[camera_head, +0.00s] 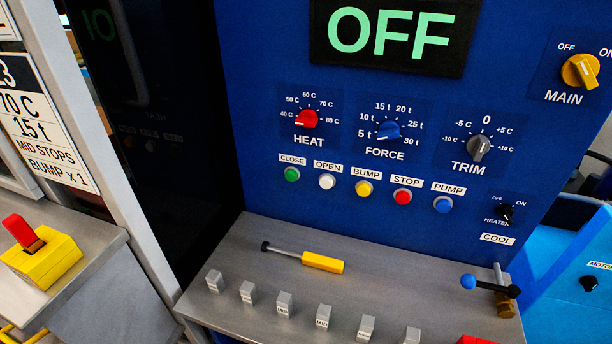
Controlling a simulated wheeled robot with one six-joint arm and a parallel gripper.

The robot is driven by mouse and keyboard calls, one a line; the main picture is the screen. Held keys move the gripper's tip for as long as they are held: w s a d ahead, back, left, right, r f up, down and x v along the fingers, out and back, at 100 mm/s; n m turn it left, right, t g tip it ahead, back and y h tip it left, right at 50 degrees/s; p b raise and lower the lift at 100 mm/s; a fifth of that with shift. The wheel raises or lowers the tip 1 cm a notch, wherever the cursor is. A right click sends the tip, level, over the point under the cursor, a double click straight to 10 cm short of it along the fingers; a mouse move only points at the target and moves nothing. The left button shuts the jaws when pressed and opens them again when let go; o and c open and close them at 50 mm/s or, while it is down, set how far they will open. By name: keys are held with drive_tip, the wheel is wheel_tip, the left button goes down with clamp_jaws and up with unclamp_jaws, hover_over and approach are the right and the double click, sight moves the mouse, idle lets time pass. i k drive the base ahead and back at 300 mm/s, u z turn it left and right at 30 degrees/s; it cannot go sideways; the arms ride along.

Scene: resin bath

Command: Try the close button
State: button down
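The close button (292,174) is a small green round button at the left end of a button row on a blue control panel (262,110). A white label reading CLOSE sits just above it. The display (390,34) at the top of the panel shows OFF in green. To the right of the close button are the white OPEN button (327,181), yellow BUMP button (364,188), red STOP button (402,196) and blue PUMP button (443,204). My gripper is not in view. Nothing covers the close button.
The yellow MAIN switch (580,71) is upper right. A yellow box with a red lever (42,255) stands at left.

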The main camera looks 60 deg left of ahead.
sight(291, 175)
drive_tip(key=u, duration=0.05)
drive_tip(key=k, duration=0.7)
drive_tip(key=u, duration=0.75)
drive_tip(key=i, duration=0.5)
drive_tip(key=z, duration=0.05)
